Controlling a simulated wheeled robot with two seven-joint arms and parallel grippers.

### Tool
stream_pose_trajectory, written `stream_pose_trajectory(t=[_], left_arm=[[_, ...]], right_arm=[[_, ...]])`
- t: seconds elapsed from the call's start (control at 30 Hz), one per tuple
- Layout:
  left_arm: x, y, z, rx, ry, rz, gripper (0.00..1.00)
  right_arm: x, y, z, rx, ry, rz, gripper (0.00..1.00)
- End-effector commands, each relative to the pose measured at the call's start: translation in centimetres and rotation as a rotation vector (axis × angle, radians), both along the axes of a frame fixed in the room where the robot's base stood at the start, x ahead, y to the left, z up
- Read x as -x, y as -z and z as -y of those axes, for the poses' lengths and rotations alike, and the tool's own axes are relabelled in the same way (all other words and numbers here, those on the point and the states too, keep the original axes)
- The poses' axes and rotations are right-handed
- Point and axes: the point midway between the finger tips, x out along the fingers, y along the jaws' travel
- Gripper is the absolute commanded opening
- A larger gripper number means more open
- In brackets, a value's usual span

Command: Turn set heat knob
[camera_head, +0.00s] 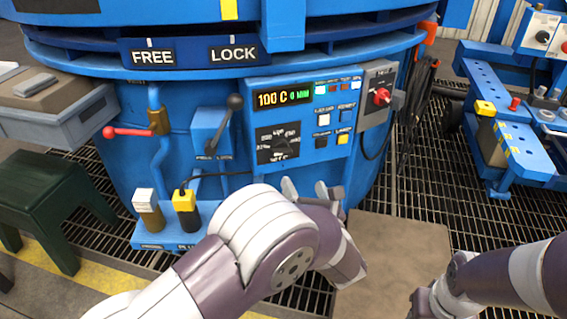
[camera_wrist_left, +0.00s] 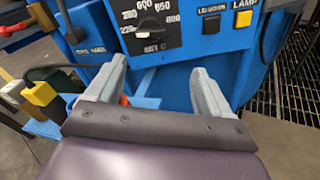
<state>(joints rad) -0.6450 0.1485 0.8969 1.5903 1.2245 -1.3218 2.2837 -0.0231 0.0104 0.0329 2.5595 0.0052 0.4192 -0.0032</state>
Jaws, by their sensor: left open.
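The set heat knob (camera_head: 279,144) is a dark dial with white numbers on the furnace's blue control panel, below a display reading 100 C. It also shows in the left wrist view as a black knob (camera_wrist_left: 151,27) on a black plate, at the top. My left gripper (camera_head: 312,188) is just below the panel in the head view. Its two grey fingers (camera_wrist_left: 163,85) are apart with nothing between them, and the knob is beyond them, not touched. My right arm (camera_head: 490,277) comes in at the lower right; its gripper's fingers are not clearly shown.
Several buttons, including a yellow one (camera_head: 342,139), sit right of the dial. A lever (camera_head: 234,102) stands left of the panel. A grey box with a red switch (camera_head: 381,97) is at the right. Yellow and white handles (camera_head: 184,199) rise at the lower left.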

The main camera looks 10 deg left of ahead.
Motion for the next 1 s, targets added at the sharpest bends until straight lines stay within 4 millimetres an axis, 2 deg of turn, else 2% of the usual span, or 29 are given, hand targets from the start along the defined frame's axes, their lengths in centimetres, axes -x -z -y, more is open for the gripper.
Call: stream_pose_trajectory(t=[0.1, 0.23, 0.5, 0.7, 1.0], left_arm=[[0.4, -1.1, -0.9, 0.115, -0.05, 0.133, 0.81], [-0.6, -0.9, -1.6, 0.158, -0.053, 0.159, 0.81], [-6.4, -0.6, -5.1, 0.155, -0.052, 0.157, 0.81], [-9.5, -0.8, -6.9, 0.154, -0.048, 0.156, 0.81], [-10.5, -1.2, -7.4, 0.153, -0.046, 0.153, 0.81]], right_arm=[[0.0, 0.0, 0.0, 0.0, 0.0, -0.001, 0.43], [0.0, 0.7, 0.0, 0.0, 0.0, -0.001, 0.43], [0.0, 3.5, 0.0, 0.0, 0.0, -0.002, 0.43], [0.0, 4.7, 0.0, 0.0, 0.0, -0.001, 0.43], [0.0, 4.8, 0.0, 0.0, 0.0, -0.001, 0.43]])
